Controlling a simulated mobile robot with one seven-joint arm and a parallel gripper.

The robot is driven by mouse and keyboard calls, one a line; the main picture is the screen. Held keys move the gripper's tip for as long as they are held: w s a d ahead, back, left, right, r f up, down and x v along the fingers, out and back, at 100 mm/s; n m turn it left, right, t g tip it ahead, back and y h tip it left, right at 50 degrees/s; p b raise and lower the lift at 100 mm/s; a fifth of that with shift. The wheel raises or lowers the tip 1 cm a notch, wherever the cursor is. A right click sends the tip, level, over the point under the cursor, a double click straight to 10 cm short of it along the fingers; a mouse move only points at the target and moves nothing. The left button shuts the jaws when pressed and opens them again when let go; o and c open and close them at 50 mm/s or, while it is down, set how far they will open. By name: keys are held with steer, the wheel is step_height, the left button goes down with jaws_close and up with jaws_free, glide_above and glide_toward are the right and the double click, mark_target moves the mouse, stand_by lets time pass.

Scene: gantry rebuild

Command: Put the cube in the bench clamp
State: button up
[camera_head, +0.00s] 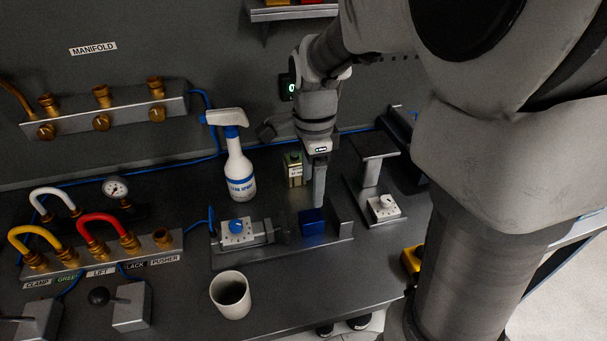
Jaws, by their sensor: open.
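The blue cube (312,222) sits on the bed of the bench clamp (285,247), between a grey jaw block at the left and an upright plate at the right. A gap shows between the cube and each of them. My gripper (316,200) points down just above and behind the cube. It is open, and one long grey finger shows clearly. Its other finger is hard to make out. I cannot tell whether the finger touches the cube. A white block with a blue knob (237,230) stands on the clamp's left end.
A spray bottle (239,170) stands behind and left of the clamp, and a white cup (231,295) in front. A green-topped brass item (293,166) is close behind my gripper. A grey stand with a white dial box (384,207) is at the right. Hose fittings line the left.

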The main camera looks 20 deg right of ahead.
steer(key=s+r+n+t, duration=0.5)
steer(key=s+r+n, duration=0.4)
steer(key=s+n, duration=0.5)
steer(key=shift+r+n+t, duration=0.3)
steer(key=shift+r+n, duration=0.1)
steer(key=shift+n, duration=1.6)
steer(key=shift+r, duration=0.2)
steer(key=c, duration=0.5)
steer(key=shift+a, duration=0.2)
